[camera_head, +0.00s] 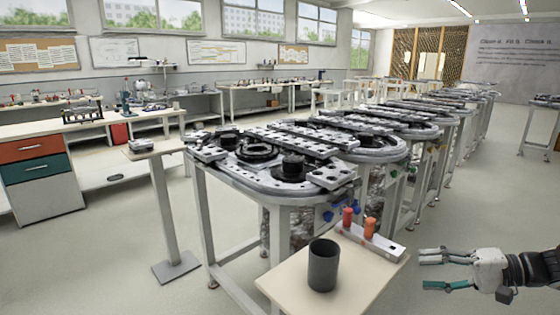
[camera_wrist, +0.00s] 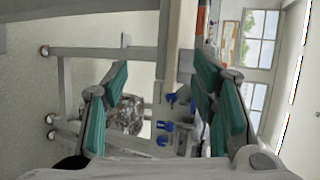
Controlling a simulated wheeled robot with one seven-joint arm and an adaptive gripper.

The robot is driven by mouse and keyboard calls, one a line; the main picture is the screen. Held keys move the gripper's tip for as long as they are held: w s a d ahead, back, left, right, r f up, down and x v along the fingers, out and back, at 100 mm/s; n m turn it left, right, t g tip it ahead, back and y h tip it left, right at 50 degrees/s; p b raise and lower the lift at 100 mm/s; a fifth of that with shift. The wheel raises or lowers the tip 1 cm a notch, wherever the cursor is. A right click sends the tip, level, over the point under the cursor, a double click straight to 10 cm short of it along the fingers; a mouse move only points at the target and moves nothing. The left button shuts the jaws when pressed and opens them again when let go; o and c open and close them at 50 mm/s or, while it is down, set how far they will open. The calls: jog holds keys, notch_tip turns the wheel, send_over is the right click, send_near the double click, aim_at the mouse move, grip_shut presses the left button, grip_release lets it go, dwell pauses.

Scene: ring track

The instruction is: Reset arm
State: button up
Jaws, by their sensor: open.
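My gripper (camera_head: 447,271) is at the lower right of the head view, out over the floor to the right of the small side table. Its fingers are spread open with nothing between them.
The small table (camera_head: 275,284) holds a dark grey cup (camera_head: 322,265), a red peg (camera_head: 348,217) and an orange peg (camera_head: 370,228) on a pale block. Behind it stands the long ring track (camera_head: 225,172). A pedestal (camera_head: 160,205) stands left. Floor is clear right.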

jog(key=s+a+r+n+g+h, duration=0.2)
jog(key=s+a+r+g+h, duration=0.25)
jog(key=a, duration=0.45)
jog(key=s+a+r+n+g+h, duration=0.1)
jog(key=s+a+r+n+g, duration=0.15)
jog(key=s+a+r, duration=0.4)
jog(key=s+a+r+n+t+h, duration=0.15)
jog(key=s+h, duration=0.25)
jog(key=s, duration=0.5)
jog(key=s+a+h, duration=0.2)
jog(key=s+h, duration=0.1)
jog(key=s, duration=0.6)
notch_tip(320, 180, up, 19)
jog(key=t+p, duration=0.3)
jog(key=p, duration=1.4)
jog(key=shift+f, duration=0.15)
